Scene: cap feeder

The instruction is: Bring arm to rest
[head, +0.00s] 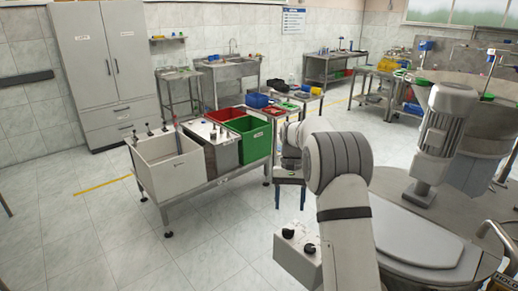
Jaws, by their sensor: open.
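My arm rises from the bottom of the head view, right of centre, and bends at a large rounded joint. A smaller pale part of my arm shows beyond the bend, to its left. The arm's end points away from the camera, and I cannot make out my gripper's fingers. Nothing held can be seen.
A wheeled-height frame with a grey bin (165,165), a green bin (250,137) and a red bin stands left of the arm. A round steel machine with a motor (447,120) is close on the right. A control box (298,255) stands low. Floor at left is clear.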

